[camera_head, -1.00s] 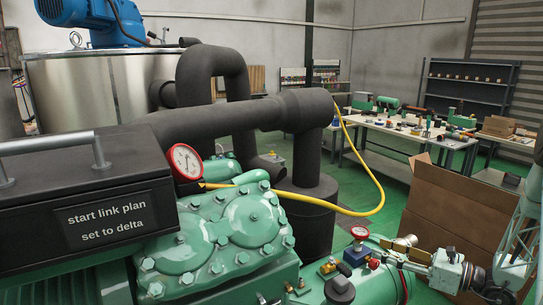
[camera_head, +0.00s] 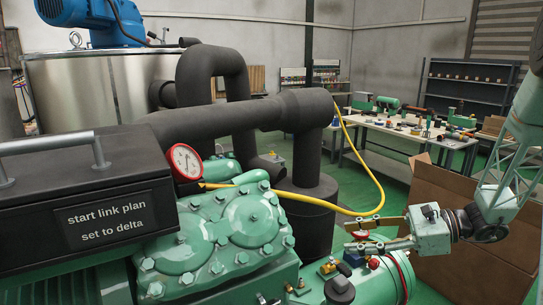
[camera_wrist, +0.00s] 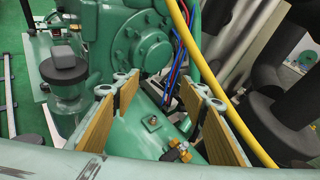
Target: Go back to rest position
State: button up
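My gripper (camera_head: 350,235) is in the right half of the head view, pointing left above the right end of the green machine (camera_head: 375,280). Its two fingers are apart with nothing seen between them. In the wrist view, the gripper (camera_wrist: 163,90) also shows two yellowish finger pads spread wide, with green machine housing (camera_wrist: 145,118) and a small brass fitting (camera_wrist: 178,152) behind the gap.
A yellow hose (camera_head: 374,178) hangs close behind the gripper and also crosses the wrist view (camera_wrist: 222,90). A large cardboard box (camera_head: 440,200) stands behind my arm. Dark insulated pipes (camera_head: 225,120) rise to the left. A workbench (camera_head: 400,130) stands farther back.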

jog(key=s+a+r+n+g+h, duration=0.2)
jog(key=s+a+r+n, duration=0.15)
jog(key=s, duration=0.45)
jog(key=s+a+r+n+g+h, duration=0.1)
jog(key=s+a+r+n+h, duration=0.25)
jog(key=s, duration=0.55)
jog(key=s+a+r+n+g+h, duration=0.25)
jog(key=s+r+n, duration=0.2)
jog(key=s, duration=0.35)
jog(key=s+d+r+n+t+h, duration=0.2)
jog(key=s+d+n+h, duration=0.1)
jog(key=s, duration=0.4)
jog(key=s+d+r+n+t+h, duration=0.2)
jog(key=s+n, duration=0.3)
jog(key=s, duration=0.3)
jog(key=shift+d+r+t+h, duration=0.4)
jog(key=shift+d+r+t, duration=0.25)
jog(key=shift+d+r, duration=0.15)
